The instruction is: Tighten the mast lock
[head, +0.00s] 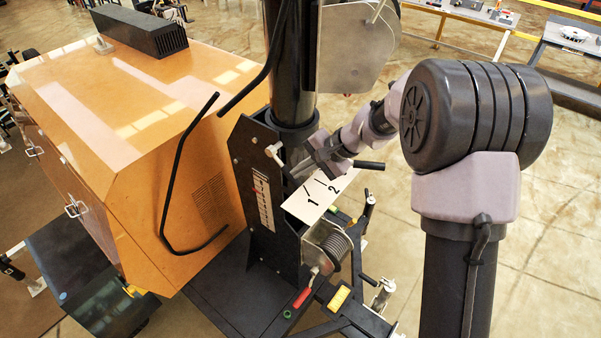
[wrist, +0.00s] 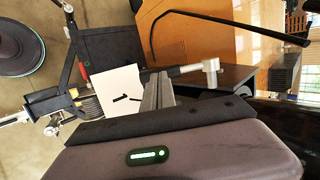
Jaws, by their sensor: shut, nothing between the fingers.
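The mast lock appears to be the pale T-shaped handle (head: 274,152) on the black bracket at the foot of the dark mast (head: 291,75). In the wrist view the pale handle (wrist: 210,69) sticks out on a short shaft to the right of my fingertips. My gripper (head: 312,168) is beside the mast foot, just right of the handle in the head view. Its fingers (wrist: 158,88) are together in the wrist view and hold nothing. They look close to the shaft, but I cannot tell whether they touch it. The handle's threaded end is hidden.
A white card (head: 312,202) marked 1 and 2 lies below my gripper. Under it is a cable winch (head: 335,250) with a red-gripped crank (head: 302,297). The orange cabinet (head: 150,110) with a bent black bar (head: 172,190) stands left. Open floor lies right.

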